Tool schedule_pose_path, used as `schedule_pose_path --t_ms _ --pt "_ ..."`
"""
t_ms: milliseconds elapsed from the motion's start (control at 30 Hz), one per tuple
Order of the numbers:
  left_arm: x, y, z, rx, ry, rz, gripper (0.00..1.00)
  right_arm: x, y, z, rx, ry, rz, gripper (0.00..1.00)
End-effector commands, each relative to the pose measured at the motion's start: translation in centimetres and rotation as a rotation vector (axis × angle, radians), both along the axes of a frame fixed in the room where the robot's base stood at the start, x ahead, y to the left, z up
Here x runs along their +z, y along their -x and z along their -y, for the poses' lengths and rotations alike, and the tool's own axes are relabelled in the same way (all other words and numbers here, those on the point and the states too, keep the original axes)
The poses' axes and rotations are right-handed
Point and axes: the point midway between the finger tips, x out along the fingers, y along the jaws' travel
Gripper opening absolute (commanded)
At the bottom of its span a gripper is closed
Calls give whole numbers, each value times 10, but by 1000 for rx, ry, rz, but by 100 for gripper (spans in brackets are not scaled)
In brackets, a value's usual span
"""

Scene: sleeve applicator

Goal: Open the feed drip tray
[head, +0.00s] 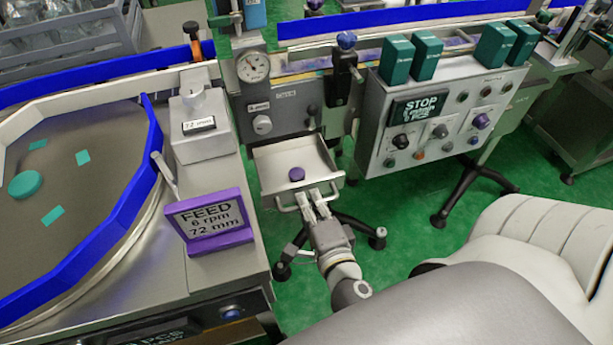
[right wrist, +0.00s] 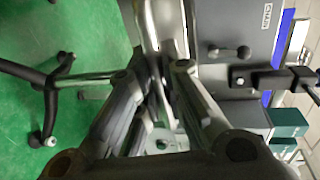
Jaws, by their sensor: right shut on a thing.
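The drip tray (head: 267,167) is a pale, shallow drawer below the grey machine front with the dial gauge. It sticks out, so its inside shows, with a small round purple object (head: 296,173) lying in it. A bar handle (head: 284,208) runs along its front edge. My right gripper (head: 313,200) is shut on this handle. In the right wrist view, the fingers (right wrist: 158,70) close around the metal handle bar (right wrist: 148,28). The fingers hide part of the bar. My left gripper is not in view.
A purple-framed FEED sign (head: 209,220) stands on the turntable machine at left. A control box with a STOP display (head: 418,108) is at right. Black stand legs (head: 350,222) spread beneath the tray. A pale padded seat (head: 530,240) is at the right front.

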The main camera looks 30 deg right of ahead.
Motion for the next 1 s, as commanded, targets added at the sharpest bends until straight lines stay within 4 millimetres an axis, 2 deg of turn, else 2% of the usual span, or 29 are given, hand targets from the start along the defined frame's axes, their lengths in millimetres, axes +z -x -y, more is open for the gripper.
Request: schedule_pose_path --t_ms 200,233,400,767,1000 --pt "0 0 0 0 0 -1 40 -1 0 0 -1 -1 -3 0" --pt "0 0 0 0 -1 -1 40 -1 0 0 -1 -1 -3 11" --pt "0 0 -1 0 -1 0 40 -1 0 0 0 -1 -2 31" --pt "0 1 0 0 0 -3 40 0 2 0 0 0 -1 31" --pt "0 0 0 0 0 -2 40 4 27 -7 0 0 -5 31"
